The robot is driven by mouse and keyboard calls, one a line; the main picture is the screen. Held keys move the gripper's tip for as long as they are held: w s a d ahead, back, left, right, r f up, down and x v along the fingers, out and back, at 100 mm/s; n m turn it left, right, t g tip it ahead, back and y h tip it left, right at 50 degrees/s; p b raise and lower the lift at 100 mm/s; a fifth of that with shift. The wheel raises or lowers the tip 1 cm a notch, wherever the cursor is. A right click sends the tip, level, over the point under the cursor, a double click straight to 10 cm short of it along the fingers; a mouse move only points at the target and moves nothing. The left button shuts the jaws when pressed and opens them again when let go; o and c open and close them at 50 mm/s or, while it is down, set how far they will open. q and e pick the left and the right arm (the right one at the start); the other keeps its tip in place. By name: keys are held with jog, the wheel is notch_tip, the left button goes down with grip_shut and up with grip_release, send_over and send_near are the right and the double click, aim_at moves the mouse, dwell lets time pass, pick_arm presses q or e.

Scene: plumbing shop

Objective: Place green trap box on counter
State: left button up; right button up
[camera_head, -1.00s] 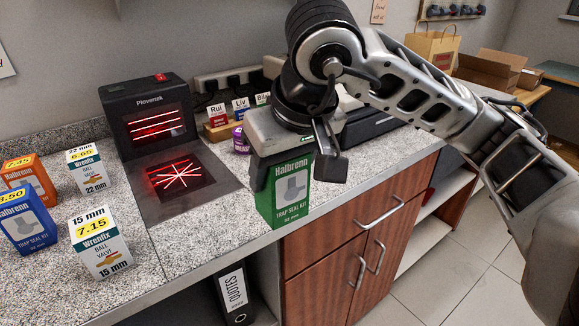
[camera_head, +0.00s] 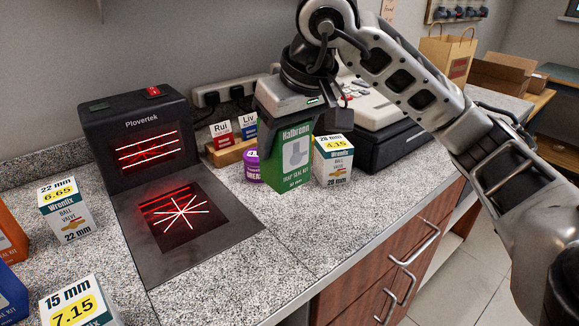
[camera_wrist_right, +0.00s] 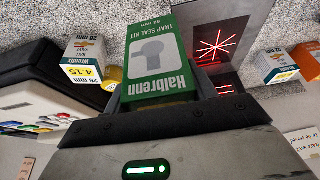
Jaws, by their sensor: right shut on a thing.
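The green trap box (camera_head: 290,160), labelled Halbrenn trap seal kit, is upright in my right gripper (camera_head: 291,118). The gripper is shut on its upper part from above. In the right wrist view the green box (camera_wrist_right: 158,62) sits between the fingers. In the head view its lower end is close to the counter (camera_head: 235,240); I cannot tell whether it touches. It stands just left of a white 28 mm valve box (camera_head: 334,163) and in front of a purple tub (camera_head: 252,166). My left gripper is not in view.
A black Plovertek scanner (camera_head: 140,130) with red lines stands at left, its flat plate (camera_head: 150,262) in front. Other boxes, such as the 22 mm valve box (camera_head: 67,212), stand at left. A cash register (camera_head: 385,125) is behind the right side. Counter right of the plate is clear.

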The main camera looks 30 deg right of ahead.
jog(key=shift+w+d+f, duration=0.65)
jog(key=shift+w+f, duration=0.2)
jog(key=shift+f, duration=0.75)
jog(key=shift+w+d+f, duration=0.65)
jog(key=shift+w+f, duration=0.25)
jog(key=shift+f, duration=0.7)
jog(key=shift+w+d+f, duration=0.65)
jog(key=shift+w+f, duration=0.2)
jog(key=shift+f, duration=0.75)
jog(key=shift+f, duration=0.2)
jog(key=o, duration=1.1)
jog(key=shift+r, duration=0.2)
jog(key=shift+r, duration=0.2)
jog(key=v, duration=1.1)
jog(key=shift+s+r, duration=0.2)
jog(key=shift+r, duration=0.1)
